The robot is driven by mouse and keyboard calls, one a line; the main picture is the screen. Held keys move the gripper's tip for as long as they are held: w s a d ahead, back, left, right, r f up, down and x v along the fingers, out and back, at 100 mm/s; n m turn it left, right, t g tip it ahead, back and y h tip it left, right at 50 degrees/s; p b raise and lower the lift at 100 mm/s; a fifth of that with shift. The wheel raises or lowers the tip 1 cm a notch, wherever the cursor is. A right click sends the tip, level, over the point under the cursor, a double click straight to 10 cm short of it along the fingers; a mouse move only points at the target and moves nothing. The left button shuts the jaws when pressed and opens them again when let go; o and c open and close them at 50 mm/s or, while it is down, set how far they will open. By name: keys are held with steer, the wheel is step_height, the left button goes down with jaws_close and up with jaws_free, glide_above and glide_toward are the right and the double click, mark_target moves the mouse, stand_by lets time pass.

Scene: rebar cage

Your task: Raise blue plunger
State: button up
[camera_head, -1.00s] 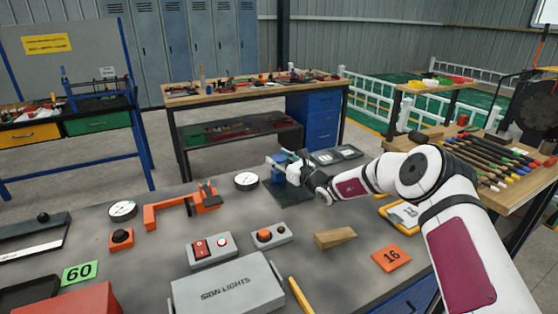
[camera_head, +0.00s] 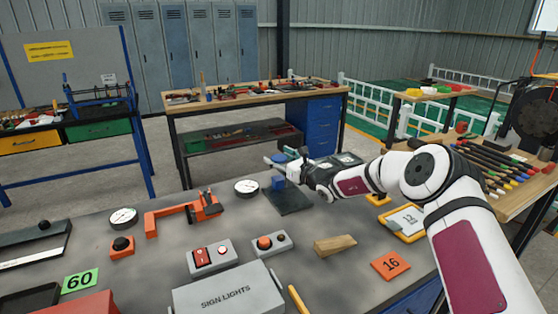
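A small blue block (camera_head: 278,184), which looks like the blue plunger, stands at the back edge of a dark square plate (camera_head: 290,202) on the near grey bench. My gripper (camera_head: 276,163) reaches in from the right, just above the blue block, pointing left. One pale fingertip shows past the block's left side. My wrist and gripper cover part of the view behind the block. At this size I cannot tell whether the fingers touch the blue block or how far apart they are.
The bench's back edge is close behind the plate.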

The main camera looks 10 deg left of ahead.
steer(key=shift+d+f, duration=0.1)
steer(key=v, duration=1.1)
steer(key=shift+s+d, duration=0.2)
steer(key=shift+s, duration=0.15)
steer(key=s+a+r+n+g+y, duration=0.1)
steer(key=s+a+r+n+g, duration=0.15)
steer(key=s+r+n, duration=0.3)
steer(key=s+a+r+n+g+y, duration=0.1)
steer(key=s+a+r+n+g, duration=0.1)
steer(key=s+r+n+g, duration=0.3)
steer(key=s+d+r+n+g+h, duration=0.1)
steer(key=s+n+h, duration=0.1)
steer(key=s+n, duration=0.35)
steer(key=s+d+r+n+g+h, duration=0.2)
steer(key=s, duration=0.7)
steer(key=s+d+n+t+h, duration=0.2)
steer(key=s+d+n+h, duration=0.6)
steer(key=s+d, duration=1.6)
steer(key=s+h, duration=0.3)
steer(key=shift+r+n, duration=0.3)
